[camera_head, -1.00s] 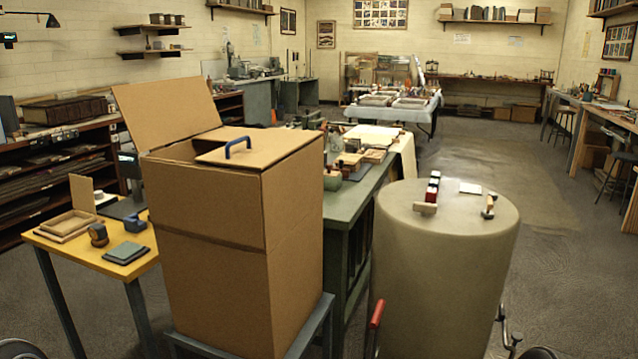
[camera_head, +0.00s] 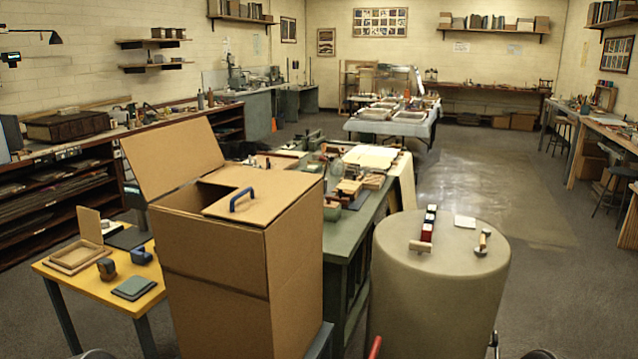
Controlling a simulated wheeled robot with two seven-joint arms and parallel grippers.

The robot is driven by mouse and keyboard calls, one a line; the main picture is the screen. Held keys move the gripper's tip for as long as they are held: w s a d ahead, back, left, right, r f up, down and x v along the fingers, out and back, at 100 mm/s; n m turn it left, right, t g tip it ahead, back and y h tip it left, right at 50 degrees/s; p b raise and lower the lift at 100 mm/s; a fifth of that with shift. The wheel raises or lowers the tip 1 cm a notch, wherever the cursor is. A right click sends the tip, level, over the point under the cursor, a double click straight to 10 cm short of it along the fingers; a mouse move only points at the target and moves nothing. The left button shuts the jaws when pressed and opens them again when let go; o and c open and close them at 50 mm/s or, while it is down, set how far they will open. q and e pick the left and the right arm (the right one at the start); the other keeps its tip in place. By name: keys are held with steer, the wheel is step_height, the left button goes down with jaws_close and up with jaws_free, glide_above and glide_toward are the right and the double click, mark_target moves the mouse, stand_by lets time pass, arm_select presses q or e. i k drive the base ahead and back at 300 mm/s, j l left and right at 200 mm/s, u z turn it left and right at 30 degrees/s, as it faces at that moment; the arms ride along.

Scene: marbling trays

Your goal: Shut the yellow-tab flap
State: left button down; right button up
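A tall cardboard box (camera_head: 215,260) stands in the front left. One plain flap (camera_head: 172,158) on its left stands up, leaning outward to the left. A second flap (camera_head: 262,190) lies almost flat over the right part of the top and carries a blue handle (camera_head: 241,198). A dark opening (camera_head: 188,196) shows between the two flaps. No yellow tab shows on either flap; the far side of the raised flap is hidden. Neither of my grippers is in view.
A yellow table (camera_head: 90,277) with small blocks and frames stands left of the box. A drum-like stand (camera_head: 440,290) with stamps on top stands to the right. A green bench (camera_head: 345,236) is close behind the box. Open floor (camera_head: 490,175) lies at the back right.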

mark_target(161, 161)
steer(key=i+j+z, duration=0.1)
steer(key=j+z, duration=0.8)
steer(key=j, duration=0.7)
steer(key=j+z, duration=0.1)
steer(key=j, duration=0.55)
steer(key=k+j, duration=0.1)
steer(key=j, duration=0.6)
steer(key=j+z, duration=0.1)
steer(key=j, duration=0.55)
steer(key=k+j, duration=0.1)
steer(key=j, duration=0.6)
steer(key=k+j+z, duration=0.1)
steer(key=j, duration=0.55)
